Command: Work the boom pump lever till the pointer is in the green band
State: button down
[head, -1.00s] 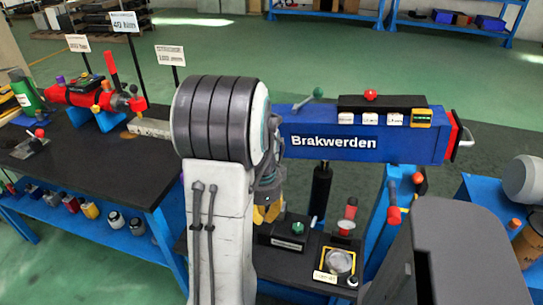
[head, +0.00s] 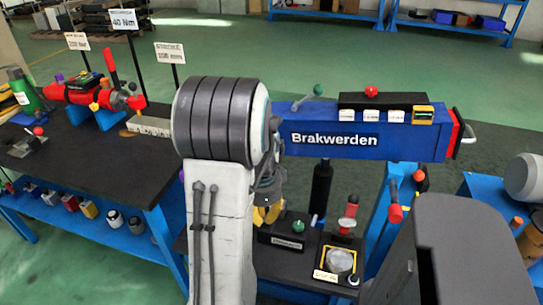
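The blue boom (head: 300,152) marked "Brakwerden" runs across the middle of the head view, its left end hidden behind my arm. Below it, a dark bench unit (head: 292,258) carries a round gauge (head: 340,261) in a yellow frame; its pointer and any green band are too small to read. A red-topped handle (head: 350,209) stands behind the gauge, and a red-gripped lever (head: 395,211) is at the blue post to the right. I cannot tell which is the pump lever. My gripper (head: 267,214) shows yellowish fingertips left of the gauge, mostly hidden by my arm; its opening is unclear.
A green-knobbed box (head: 287,235) sits just right of my gripper. A dark-topped table (head: 95,175) with a red device (head: 92,93) and signs stands at the left. Another blue stand (head: 486,200) is at the right.

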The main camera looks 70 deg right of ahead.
jog(key=shift+f+b, duration=3.4)
jog(key=shift+f, duration=0.9)
jog(key=shift+r+p, duration=4.15)
jog(key=shift+r, duration=0.8)
